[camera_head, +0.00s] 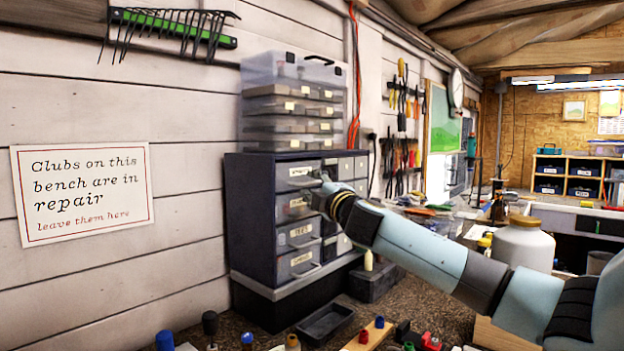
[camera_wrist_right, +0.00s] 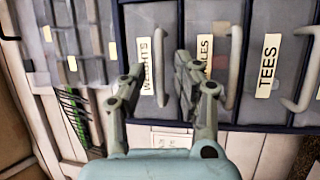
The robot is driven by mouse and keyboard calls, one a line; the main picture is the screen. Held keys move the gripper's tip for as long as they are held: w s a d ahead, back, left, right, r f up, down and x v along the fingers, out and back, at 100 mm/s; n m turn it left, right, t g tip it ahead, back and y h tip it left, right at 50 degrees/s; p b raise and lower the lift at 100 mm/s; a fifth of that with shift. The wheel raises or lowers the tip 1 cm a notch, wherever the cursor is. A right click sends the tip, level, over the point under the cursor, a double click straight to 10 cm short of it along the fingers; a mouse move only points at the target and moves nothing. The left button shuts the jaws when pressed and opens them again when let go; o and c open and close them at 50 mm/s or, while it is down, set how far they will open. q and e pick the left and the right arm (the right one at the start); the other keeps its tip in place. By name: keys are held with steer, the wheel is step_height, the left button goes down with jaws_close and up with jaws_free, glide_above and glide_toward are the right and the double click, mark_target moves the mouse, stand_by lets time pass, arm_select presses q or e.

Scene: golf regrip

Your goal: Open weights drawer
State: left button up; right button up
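The dark blue drawer cabinet (camera_head: 250,215) stands against the plank wall in the head view. Its weights drawer (camera_head: 298,174) is the upper one in the left column and looks closed. In the right wrist view the WEIGHTS label (camera_wrist_right: 145,66) and the pale weights handle (camera_wrist_right: 159,62) show. My right gripper (camera_wrist_right: 157,88) is open, with one finger on each side of that handle; I see no clear contact. In the head view my right gripper (camera_head: 318,193) is at the cabinet front, partly covering the drawers. My left gripper is not in view.
A drawer marked TEES (camera_wrist_right: 272,62) and one with a partly hidden label (camera_wrist_right: 205,58) sit beside it. Clear organizer cases (camera_head: 290,105) stand on the cabinet. A dark tray (camera_head: 326,323) and small coloured items lie on the bench below. A white jar (camera_head: 522,245) stands right.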

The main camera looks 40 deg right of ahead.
steer(key=shift+w+d+r, duration=0.1)
steer(key=shift+w, duration=0.3)
steer(key=shift+c, duration=0.6)
steer(key=c, duration=0.5)
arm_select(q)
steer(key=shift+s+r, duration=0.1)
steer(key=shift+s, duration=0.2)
arm_select(e)
jaws_close()
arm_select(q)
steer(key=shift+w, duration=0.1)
